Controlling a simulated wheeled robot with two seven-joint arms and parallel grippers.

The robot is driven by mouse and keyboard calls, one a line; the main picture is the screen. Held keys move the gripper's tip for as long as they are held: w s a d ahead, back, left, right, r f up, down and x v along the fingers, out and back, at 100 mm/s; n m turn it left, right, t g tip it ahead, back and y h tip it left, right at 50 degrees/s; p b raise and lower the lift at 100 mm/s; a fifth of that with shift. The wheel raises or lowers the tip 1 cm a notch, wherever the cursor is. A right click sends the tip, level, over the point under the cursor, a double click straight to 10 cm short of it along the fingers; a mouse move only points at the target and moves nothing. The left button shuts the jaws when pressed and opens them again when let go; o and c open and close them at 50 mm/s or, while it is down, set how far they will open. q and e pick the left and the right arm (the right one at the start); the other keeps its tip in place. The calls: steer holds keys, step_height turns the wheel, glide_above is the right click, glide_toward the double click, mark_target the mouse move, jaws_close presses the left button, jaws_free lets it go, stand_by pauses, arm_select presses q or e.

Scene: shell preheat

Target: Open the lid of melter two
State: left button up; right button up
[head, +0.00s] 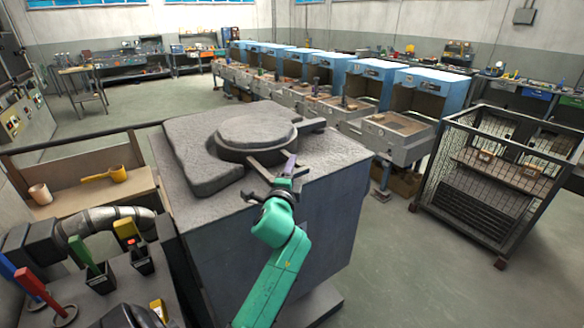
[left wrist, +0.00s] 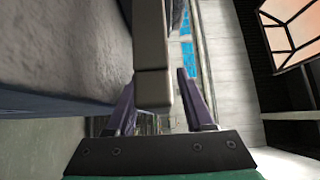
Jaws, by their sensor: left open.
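A big grey block-shaped melter (head: 285,225) stands in the middle of the head view, with no readable number. Its round grey lid (head: 256,130) lies flat on top, shut as far as I can see. A short grey handle bar (head: 260,170) reaches from the lid's near side towards the melter's front edge. My left gripper (head: 281,181) is at that edge, on the green arm, beside the bar. In the left wrist view the bar (left wrist: 151,40) runs in between the open purple fingers (left wrist: 158,85), close to the left finger. Contact cannot be told. My right gripper is not in view.
A mesh cart (head: 495,185) stands at the right. A row of blue-hooded stations (head: 375,80) runs behind the melter. At the left are a shelf with a yellow ladle (head: 105,174) and a bench with coloured-handled tools (head: 90,255). Floor is free between melter and cart.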

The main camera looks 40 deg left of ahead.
arm_select(q)
steer(key=shift+s, duration=0.1)
jaws_close()
stand_by(1.2)
